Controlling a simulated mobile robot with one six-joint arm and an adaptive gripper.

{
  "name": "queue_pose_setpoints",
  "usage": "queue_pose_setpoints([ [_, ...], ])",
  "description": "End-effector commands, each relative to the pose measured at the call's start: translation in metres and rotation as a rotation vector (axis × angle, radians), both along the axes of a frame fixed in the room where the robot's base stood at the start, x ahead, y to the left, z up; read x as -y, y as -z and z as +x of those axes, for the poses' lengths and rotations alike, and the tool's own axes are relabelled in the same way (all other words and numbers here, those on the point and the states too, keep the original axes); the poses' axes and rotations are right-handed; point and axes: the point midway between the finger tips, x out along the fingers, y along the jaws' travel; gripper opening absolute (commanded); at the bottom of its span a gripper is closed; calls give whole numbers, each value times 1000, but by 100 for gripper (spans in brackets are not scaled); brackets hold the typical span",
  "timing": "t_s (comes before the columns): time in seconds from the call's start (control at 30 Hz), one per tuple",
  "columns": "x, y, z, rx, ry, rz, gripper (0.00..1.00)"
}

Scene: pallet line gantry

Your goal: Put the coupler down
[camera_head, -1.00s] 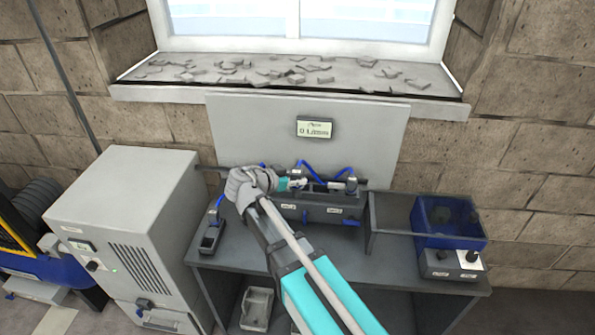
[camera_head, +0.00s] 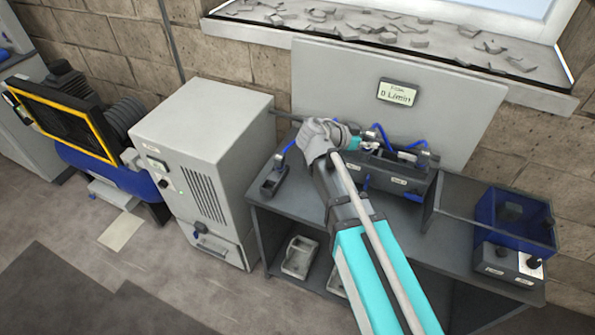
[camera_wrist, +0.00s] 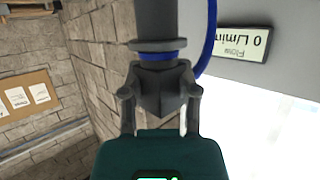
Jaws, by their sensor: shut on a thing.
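The coupler (camera_wrist: 158,85) is a dark grey fitting below a blue ring and a grey cylinder in the wrist view. My gripper (camera_wrist: 160,104) is shut on it, one finger on each side. In the head view my gripper (camera_head: 364,143) is at the left part of the dark bench unit (camera_head: 392,182), in front of the grey back panel. The coupler is too small there to make out clearly. I cannot tell whether it touches the unit or is joined to the grey cylinder.
A blue hose (camera_wrist: 209,40) runs close beside the cylinder. A flow display (camera_head: 397,92) reads 0 L/min. A grey cabinet (camera_head: 205,130) stands left of the bench, and a blue bin (camera_head: 515,217) sits at its right end. A small dark device (camera_head: 274,178) lies on the bench's left end.

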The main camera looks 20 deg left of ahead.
Motion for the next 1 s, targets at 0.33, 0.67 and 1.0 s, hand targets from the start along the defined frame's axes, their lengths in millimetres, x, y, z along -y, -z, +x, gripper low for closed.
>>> queue_pose_setpoints([
  [0.33, -31, 16, -17, 1, -52, -1, 0],
  [0.67, -93, 44, -58, 0, -161, -1, 0],
  [1.0, -155, 74, -110, 1, -281, 0, 0],
])
